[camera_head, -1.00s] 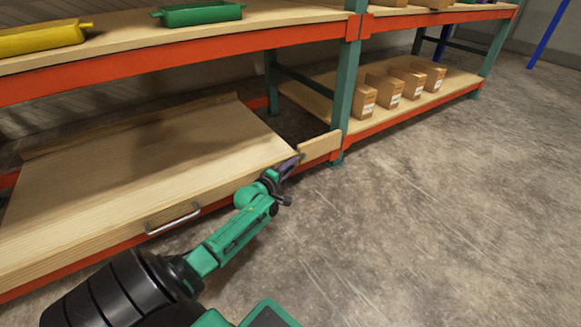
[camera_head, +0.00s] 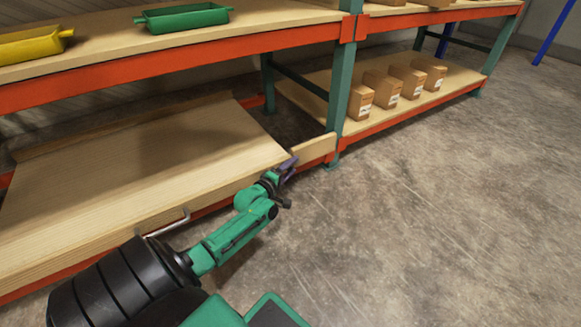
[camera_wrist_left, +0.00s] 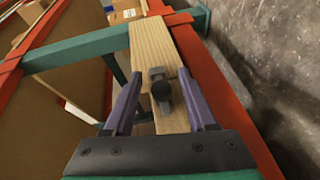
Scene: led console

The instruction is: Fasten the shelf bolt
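The shelf bolt (camera_wrist_left: 158,86), a grey metal latch with a dark round knob, sits on the light wooden strip (camera_wrist_left: 150,45) in the left wrist view. My left gripper (camera_wrist_left: 158,74) is open, its two purple fingers apart on either side of the bolt. I see no finger touching the knob. In the head view my left gripper (camera_head: 288,168) is at the right front corner of the low wooden shelf board (camera_head: 160,165), by the short wooden strip (camera_head: 315,149). The bolt cannot be made out there. My right gripper is not in view.
A metal handle (camera_head: 168,224) on the board's front edge is partly covered by my left arm. A green upright (camera_head: 340,95) and orange beams (camera_head: 180,58) frame the rack. Cardboard boxes (camera_head: 381,89) stand on the right lower shelf. Concrete floor (camera_head: 450,200) at right is clear.

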